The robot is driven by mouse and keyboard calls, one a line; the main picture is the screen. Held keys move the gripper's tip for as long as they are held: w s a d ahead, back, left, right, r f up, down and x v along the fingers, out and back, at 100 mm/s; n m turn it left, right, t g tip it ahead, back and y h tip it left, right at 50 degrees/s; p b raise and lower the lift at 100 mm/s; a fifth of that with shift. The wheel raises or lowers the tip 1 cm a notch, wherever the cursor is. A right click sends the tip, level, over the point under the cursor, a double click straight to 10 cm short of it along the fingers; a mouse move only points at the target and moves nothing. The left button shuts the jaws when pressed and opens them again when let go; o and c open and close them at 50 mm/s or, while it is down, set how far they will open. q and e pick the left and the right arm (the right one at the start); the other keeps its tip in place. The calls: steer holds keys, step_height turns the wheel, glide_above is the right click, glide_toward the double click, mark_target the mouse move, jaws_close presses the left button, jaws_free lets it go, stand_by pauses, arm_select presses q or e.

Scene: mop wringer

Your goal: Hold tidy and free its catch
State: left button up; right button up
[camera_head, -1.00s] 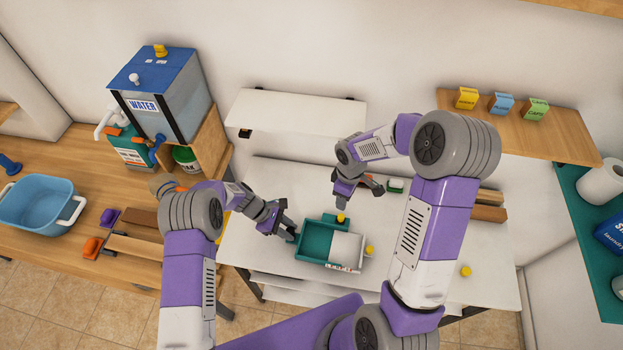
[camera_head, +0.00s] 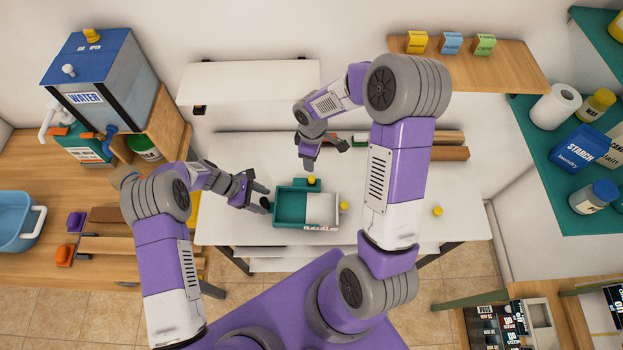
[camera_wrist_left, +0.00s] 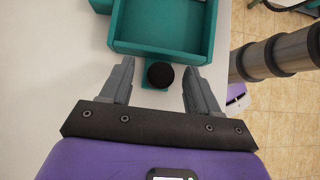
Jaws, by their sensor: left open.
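The tidy (camera_head: 276,207) is a teal open tray on the white table, with a pale panel (camera_head: 321,208) over its right part. A black round knob (camera_wrist_left: 160,75) sits on a teal tab at its near wall in the left wrist view. Yellow knobs show at its back (camera_head: 311,181) and right side (camera_head: 343,205). My left gripper (camera_wrist_left: 158,70) is open, its fingers on either side of the black knob, with gaps to it. My right gripper (camera_head: 326,158) is above the table behind the tidy, fingers spread and apparently empty. Which knob is the catch, I cannot tell.
A loose yellow knob (camera_head: 437,211) lies at the table's right. A white shelf (camera_head: 250,92) overhangs the back left. The table's front right is clear.

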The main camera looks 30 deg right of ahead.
arm_select(q)
steer(key=v, duration=1.1)
steer(key=shift+a+r, duration=0.25)
steer(key=shift+w, duration=0.1)
